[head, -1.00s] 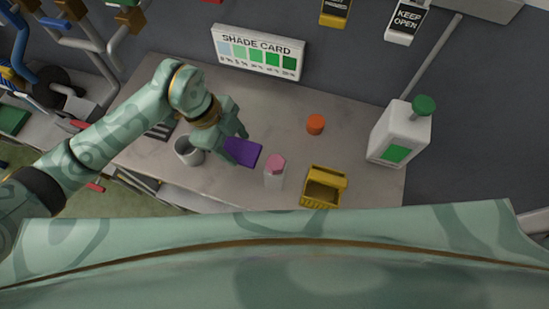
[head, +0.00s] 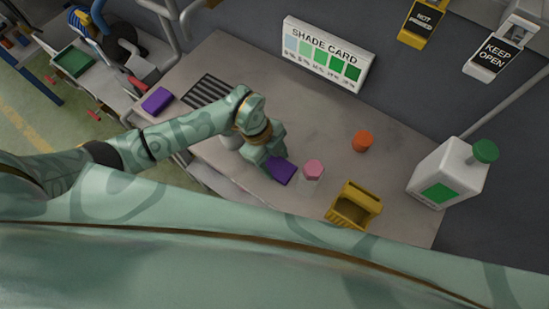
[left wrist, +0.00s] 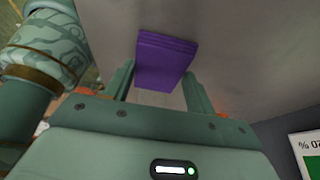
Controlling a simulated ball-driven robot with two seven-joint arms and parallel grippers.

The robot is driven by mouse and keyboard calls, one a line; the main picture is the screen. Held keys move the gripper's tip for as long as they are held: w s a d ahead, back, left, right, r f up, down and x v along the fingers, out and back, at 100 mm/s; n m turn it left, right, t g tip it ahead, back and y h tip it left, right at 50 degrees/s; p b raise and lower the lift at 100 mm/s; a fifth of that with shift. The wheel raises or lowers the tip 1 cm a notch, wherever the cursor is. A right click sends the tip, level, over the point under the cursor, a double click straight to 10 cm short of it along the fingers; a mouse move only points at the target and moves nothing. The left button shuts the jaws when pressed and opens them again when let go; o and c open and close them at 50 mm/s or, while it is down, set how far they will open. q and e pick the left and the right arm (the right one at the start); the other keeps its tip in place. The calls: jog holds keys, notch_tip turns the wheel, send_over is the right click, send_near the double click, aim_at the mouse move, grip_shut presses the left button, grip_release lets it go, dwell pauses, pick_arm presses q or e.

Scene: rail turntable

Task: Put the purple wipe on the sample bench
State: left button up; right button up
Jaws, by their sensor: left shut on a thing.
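A purple wipe (head: 281,171) is held in my left gripper (head: 268,160), low over the front of the grey sample bench (head: 310,125). In the left wrist view the wipe (left wrist: 165,60) sits between the two fingers of the gripper (left wrist: 157,82), which are shut on it. I cannot tell whether the wipe touches the bench top. A second purple block-like thing (head: 157,100) lies at the bench's left end, beside a black striped patch. My right gripper is not in view.
A pink-topped container (head: 313,170) stands just right of the held wipe. A yellow bin (head: 355,205), an orange cylinder (head: 362,141) and a white jug (head: 448,172) stand farther right. A grey cup (head: 231,140) is partly hidden behind my arm. The bench middle is clear.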

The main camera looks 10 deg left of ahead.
pick_arm(q)
jog(key=o, duration=0.9)
jog(key=p+v, duration=0.1)
jog(key=v, duration=1.1)
jog(key=shift+r, duration=0.1)
jog(key=shift+d, duration=0.1)
